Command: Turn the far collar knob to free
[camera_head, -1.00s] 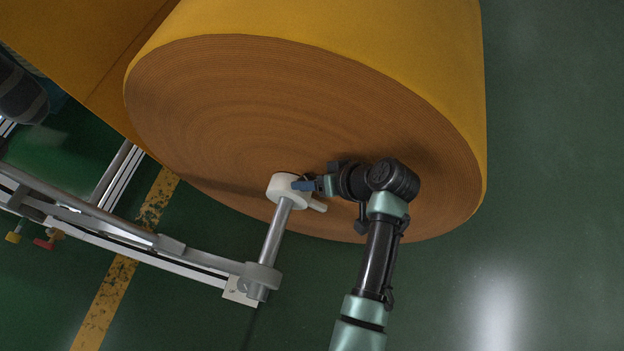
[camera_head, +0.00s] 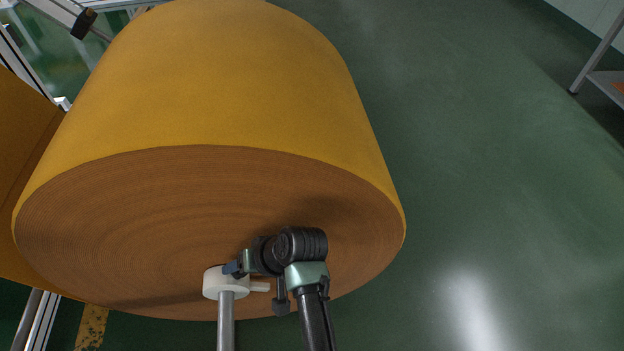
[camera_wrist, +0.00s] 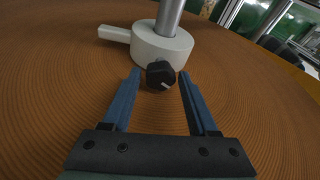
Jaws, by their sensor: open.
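The white collar (camera_head: 222,283) sits around the grey shaft (camera_head: 226,322) against the end face of the felt roll (camera_head: 150,200). In the wrist view the collar (camera_wrist: 161,47) carries a black knob (camera_wrist: 160,75) with a pale line mark, and a white handle sticks out to the left. My gripper (camera_wrist: 158,88) is open, with its blue fingertips on either side of the knob, apart from it as far as I can see. In the head view my gripper (camera_head: 235,268) covers the knob. Whether this collar is the far one, I cannot tell.
The large yellow roll fills the left and middle of the head view. Frame rails (camera_head: 40,320) stand at lower left and a dark clamp (camera_head: 84,23) at upper left. The green floor (camera_head: 480,180) on the right is clear up to a metal stand (camera_head: 597,65).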

